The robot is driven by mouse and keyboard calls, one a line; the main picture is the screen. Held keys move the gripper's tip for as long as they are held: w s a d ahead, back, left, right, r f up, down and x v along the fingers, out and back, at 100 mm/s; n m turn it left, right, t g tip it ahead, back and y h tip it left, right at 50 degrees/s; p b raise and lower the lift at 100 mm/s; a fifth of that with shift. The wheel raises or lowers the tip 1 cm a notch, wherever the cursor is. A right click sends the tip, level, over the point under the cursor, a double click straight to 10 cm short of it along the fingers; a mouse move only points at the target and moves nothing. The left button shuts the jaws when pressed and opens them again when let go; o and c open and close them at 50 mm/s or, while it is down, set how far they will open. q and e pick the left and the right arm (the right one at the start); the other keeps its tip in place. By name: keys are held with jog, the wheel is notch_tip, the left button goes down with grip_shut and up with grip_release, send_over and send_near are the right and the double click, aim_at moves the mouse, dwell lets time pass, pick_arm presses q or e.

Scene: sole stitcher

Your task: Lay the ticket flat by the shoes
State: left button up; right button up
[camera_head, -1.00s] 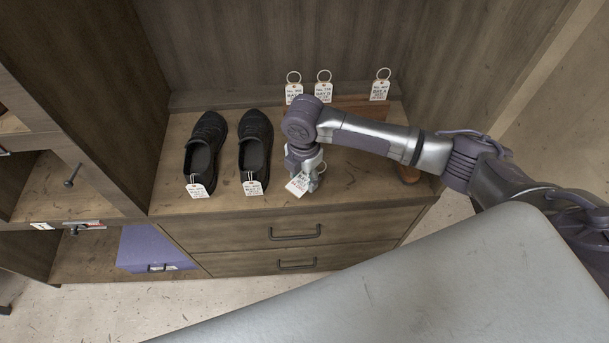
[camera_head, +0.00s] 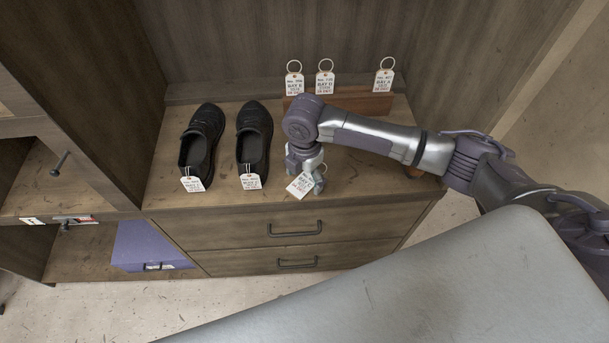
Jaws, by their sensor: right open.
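A pair of black shoes stands on the wooden counter, the left shoe (camera_head: 201,143) and the right shoe (camera_head: 254,142), each with a small white tag at its heel. A white ticket (camera_head: 300,186) with printed lines lies at the counter's front edge, to the right of the shoes. My right gripper (camera_head: 309,178) points down at the ticket, its fingers open around or just behind it. I cannot tell whether the fingers touch the ticket. My left gripper is out of view.
Several ringed tickets stand in a wooden rack (camera_head: 364,103) at the back of the counter. Drawers with dark handles (camera_head: 294,229) are below the counter. A purple box (camera_head: 147,246) sits on the low shelf at left. The counter's left corner is bare.

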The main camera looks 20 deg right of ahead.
notch_tip(320, 180, up, 12)
jog(key=s+a+f+m+t+y, duration=0.2)
jog(key=s+a+f+m+y, duration=0.2)
jog(key=s+a+f+m, duration=0.5)
jog(key=s+d+f+m+t+h, duration=0.2)
jog(key=s+d+m+h, duration=0.2)
jog(key=s+d+m, duration=0.85)
notch_tip(320, 180, down, 25)
jog(key=s+d+g, duration=0.1)
jog(key=g, duration=0.1)
jog(key=s+d+f+g, duration=0.1)
jog(key=s+d+f, duration=0.2)
jog(key=s+f, duration=1.4)
